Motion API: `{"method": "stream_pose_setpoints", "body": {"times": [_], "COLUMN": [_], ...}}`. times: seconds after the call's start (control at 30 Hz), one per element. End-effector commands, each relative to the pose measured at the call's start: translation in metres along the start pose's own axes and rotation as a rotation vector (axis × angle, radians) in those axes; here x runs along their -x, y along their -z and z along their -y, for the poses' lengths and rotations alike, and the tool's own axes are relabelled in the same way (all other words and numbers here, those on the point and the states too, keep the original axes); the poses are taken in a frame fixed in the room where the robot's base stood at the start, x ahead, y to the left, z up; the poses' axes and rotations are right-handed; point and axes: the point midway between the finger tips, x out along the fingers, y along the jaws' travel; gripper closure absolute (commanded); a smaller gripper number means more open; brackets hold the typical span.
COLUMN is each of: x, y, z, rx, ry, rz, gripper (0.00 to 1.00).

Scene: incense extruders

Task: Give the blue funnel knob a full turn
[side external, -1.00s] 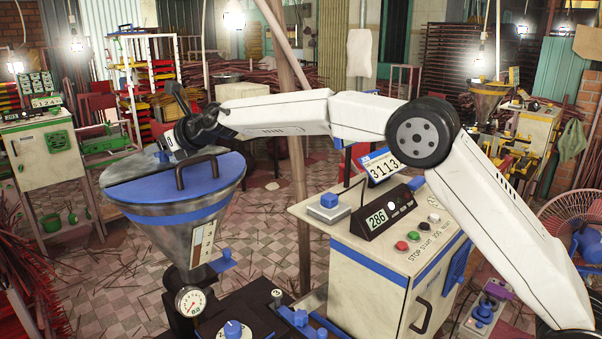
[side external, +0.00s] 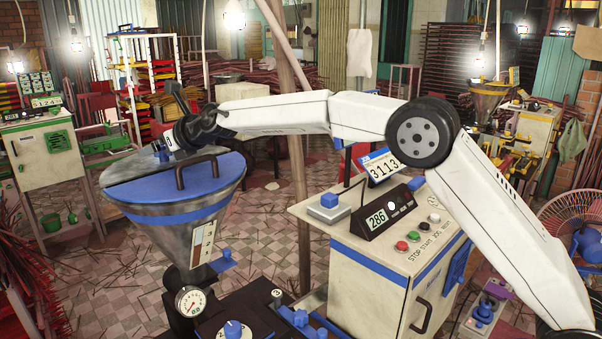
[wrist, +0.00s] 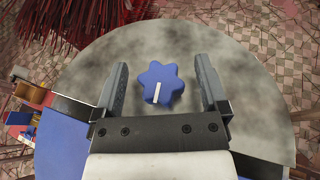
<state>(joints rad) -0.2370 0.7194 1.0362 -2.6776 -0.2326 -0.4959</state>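The blue funnel knob (wrist: 160,84) is a lobed knob with a white mark, on the grey part of the funnel lid. In the wrist view it sits between the two fingers of my gripper (wrist: 162,85), with a gap on each side. My gripper is open. The mark points toward the palm. In the side view the funnel (side external: 172,222) has a blue half lid with a dark handle (side external: 196,172). My gripper (side external: 163,152) is at the lid's far side, and the knob there is mostly hidden or too small to tell clearly.
A beige control cabinet (side external: 362,275) with a display stands right of the funnel. The dark lid handle rises near my wrist. Another blue dial (side external: 233,330) is on the machine below. Red incense sticks (wrist: 85,25) lie beyond the lid.

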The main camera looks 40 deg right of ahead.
Motion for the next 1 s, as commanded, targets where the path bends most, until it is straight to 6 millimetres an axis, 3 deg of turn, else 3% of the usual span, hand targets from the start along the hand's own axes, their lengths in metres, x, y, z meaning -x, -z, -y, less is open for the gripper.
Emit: {"method": "stream_pose_setpoints", "body": {"times": [0.47, 1.0], "x": [0.011, 0.06], "y": [0.0, -0.001], "z": [0.0, 0.0], "rx": [-0.001, 0.0], "ry": [-0.001, 0.001], "rz": [-0.001, 0.001], "gripper": [0.07, 0.07]}}
